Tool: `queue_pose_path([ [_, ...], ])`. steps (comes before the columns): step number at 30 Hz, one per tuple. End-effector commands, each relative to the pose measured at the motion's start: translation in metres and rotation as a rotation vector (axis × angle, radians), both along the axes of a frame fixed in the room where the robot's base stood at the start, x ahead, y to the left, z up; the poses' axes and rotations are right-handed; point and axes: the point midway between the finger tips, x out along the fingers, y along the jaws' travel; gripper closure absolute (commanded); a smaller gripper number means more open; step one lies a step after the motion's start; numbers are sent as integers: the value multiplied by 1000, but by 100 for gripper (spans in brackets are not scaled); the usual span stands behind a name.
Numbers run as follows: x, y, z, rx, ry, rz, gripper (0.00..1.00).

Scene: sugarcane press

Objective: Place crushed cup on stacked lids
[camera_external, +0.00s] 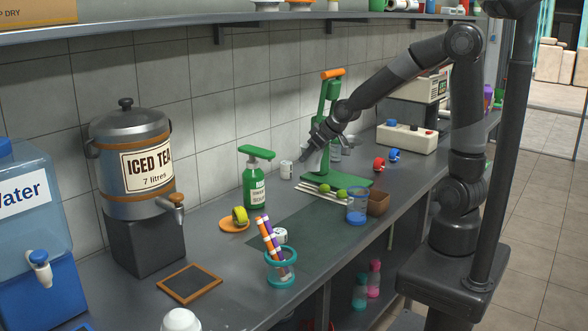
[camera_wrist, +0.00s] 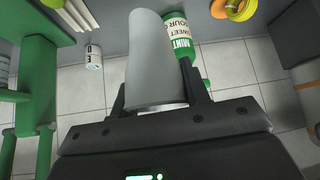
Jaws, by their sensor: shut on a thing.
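My gripper (camera_wrist: 155,92) is shut on a smooth grey-white tapered cup (camera_wrist: 152,55), which sits between the two fingers in the wrist view. Any crushing of it cannot be made out. In the external view my gripper (camera_external: 309,153) hangs above the back of the counter, in front of the green press (camera_external: 326,130); the held cup is hard to make out there. A white dome-shaped thing (camera_external: 181,320) at the bottom edge, cut off by the frame, may be the stacked lids, but I cannot tell. No other clear lid stack shows.
A green soap bottle (camera_external: 254,180), an orange plate (camera_external: 235,222) with a yellow ring, a teal-rimmed holder (camera_external: 281,270), a framed board (camera_external: 190,283) and a tea dispenser (camera_external: 134,160) stand leftward. The dark mat's middle (camera_external: 318,232) is mostly clear.

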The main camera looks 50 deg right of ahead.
Motion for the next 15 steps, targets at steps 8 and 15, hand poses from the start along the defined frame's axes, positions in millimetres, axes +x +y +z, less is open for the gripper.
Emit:
queue_pose_path([
  [8, 0, 1, 79, 0, -6, 0, 82],
  [15, 0, 1, 129, 0, -4, 1, 82],
])
